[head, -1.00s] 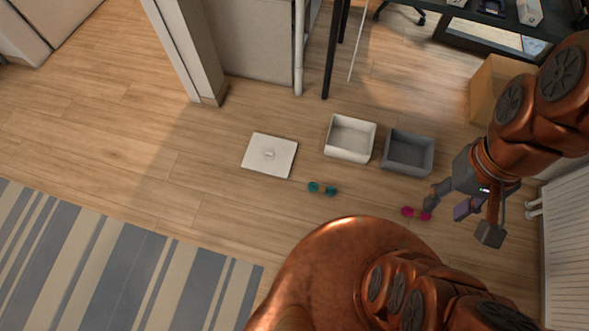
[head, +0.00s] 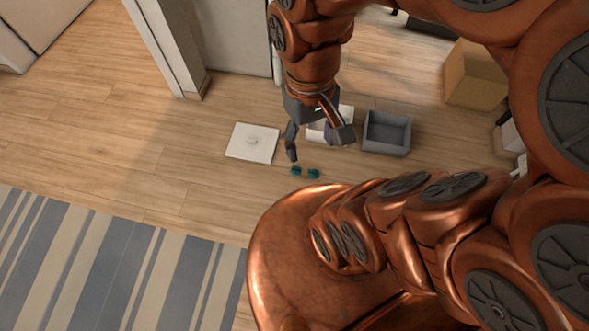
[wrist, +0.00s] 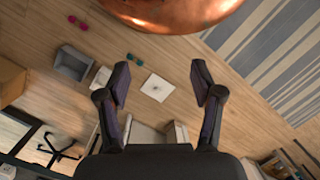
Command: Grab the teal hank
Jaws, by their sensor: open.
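The teal hank (head: 305,172) lies on the wooden floor, two small dark teal lobes side by side with a narrow middle. It also shows in the wrist view (wrist: 134,58), left of centre between the fingers. My gripper (head: 318,146) is open and empty. In the head view its fingers point down, just above the hank in the picture; their height over the floor is hard to tell. In the wrist view the two fingers (wrist: 160,70) stand wide apart, with the hank nearer the left one.
A flat white square (head: 251,142) with a small knob lies left of the hank. A white bin (wrist: 102,77) is partly behind my gripper in the head view, beside a grey bin (head: 387,132). A magenta hank (wrist: 77,22) shows only in the wrist view. A cardboard box (head: 475,75) stands farther right.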

